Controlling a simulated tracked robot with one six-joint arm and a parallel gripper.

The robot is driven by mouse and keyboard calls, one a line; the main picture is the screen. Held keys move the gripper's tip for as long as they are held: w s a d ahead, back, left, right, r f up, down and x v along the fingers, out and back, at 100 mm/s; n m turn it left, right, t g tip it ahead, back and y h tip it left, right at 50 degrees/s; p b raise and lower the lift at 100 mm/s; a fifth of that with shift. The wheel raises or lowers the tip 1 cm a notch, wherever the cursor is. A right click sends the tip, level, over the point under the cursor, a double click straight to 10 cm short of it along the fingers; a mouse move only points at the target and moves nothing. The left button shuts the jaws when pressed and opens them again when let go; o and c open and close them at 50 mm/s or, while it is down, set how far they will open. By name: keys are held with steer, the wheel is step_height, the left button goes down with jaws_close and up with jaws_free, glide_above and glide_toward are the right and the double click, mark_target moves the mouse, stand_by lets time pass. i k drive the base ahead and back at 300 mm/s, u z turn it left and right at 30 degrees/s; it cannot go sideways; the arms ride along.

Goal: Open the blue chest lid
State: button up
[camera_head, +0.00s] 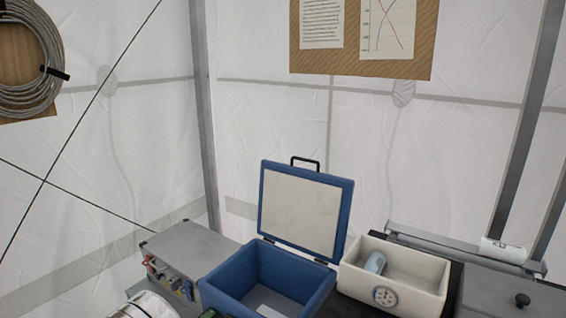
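The blue chest (228,283) stands at the bottom centre, with its near part cut off by the frame's lower edge. Its lid (301,212) is open and stands up at the back of the chest, showing a pale inner panel in a blue frame. A black handle (305,160) sits on the lid's top edge. Inside the chest, a whitish flat item shows at the bottom. I cannot make out my gripper in this view.
A cream box (432,284) with a dial and a light-blue item (374,262) stands right of the chest. A grey case (190,245) with connectors stands left. A grey surface (495,285) with a black knob lies far right. White tent walls stand behind.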

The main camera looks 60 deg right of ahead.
mark_target(308, 211)
steer(key=u, duration=1.9)
steer(key=k, duration=0.4)
steer(key=z, duration=1.75)
